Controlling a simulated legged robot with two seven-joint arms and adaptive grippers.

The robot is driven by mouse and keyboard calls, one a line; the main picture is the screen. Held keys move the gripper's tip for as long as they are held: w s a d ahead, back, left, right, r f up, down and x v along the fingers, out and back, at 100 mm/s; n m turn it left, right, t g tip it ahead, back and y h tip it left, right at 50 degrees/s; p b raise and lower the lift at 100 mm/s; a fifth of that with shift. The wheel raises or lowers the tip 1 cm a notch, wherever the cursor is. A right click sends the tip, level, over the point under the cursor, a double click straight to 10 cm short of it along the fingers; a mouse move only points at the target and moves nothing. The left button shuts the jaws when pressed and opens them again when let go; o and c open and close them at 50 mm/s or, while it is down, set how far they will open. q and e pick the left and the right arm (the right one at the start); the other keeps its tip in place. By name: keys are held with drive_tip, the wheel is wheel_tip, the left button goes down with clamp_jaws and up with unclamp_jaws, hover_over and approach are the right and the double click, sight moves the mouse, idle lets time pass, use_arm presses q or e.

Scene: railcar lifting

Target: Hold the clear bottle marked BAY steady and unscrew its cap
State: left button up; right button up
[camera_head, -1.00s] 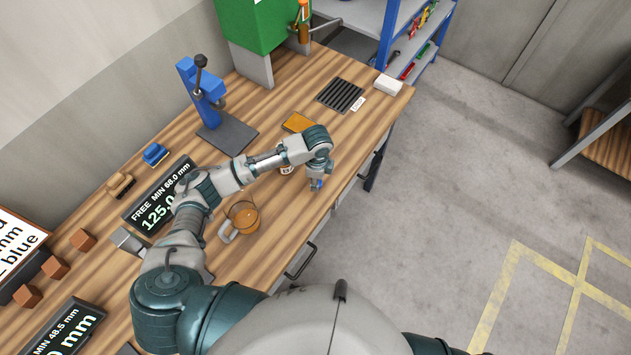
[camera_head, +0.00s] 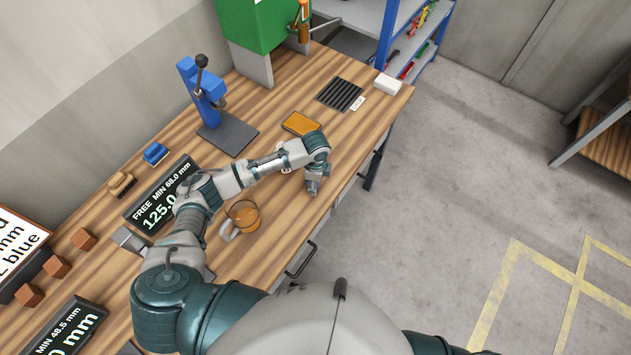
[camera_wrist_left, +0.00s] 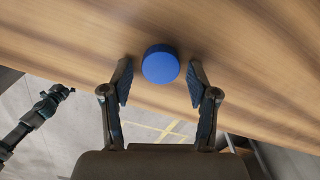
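A round blue cap (camera_wrist_left: 160,64) shows in the left wrist view, against the wooden bench top. My left gripper (camera_wrist_left: 160,78) is open, with one finger on each side of the cap and a gap to both. The cap sits at the level of the fingertips in that view. In the head view the left gripper (camera_head: 313,186) points down over the bench near its front edge. A small bit of white label (camera_head: 284,168) shows behind my left forearm; the bottle is otherwise hidden. My right gripper (camera_wrist_left: 60,92) is small and dark at the left of the wrist view.
A glass mug with orange contents (camera_head: 243,216) stands left of the left gripper. An orange-topped block (camera_head: 300,123) lies behind the wrist. A blue press (camera_head: 205,95), a black grate (camera_head: 341,95) and a display (camera_head: 160,195) stand farther off. The bench's front edge is close.

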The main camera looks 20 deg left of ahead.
use_arm(q)
drive_tip(key=shift+a+r, duration=0.2)
wheel_tip(320, 180, up, 12)
drive_tip(key=shift+f+b, duration=0.15)
drive_tip(key=shift+b, duration=0.2)
use_arm(e)
drive_tip(key=shift+a+f, duration=0.15)
drive_tip(key=shift+f, duration=0.2)
use_arm(q)
drive_tip(key=shift+a, duration=0.1)
use_arm(e)
drive_tip(key=shift+a, duration=0.1)
idle(0.5)
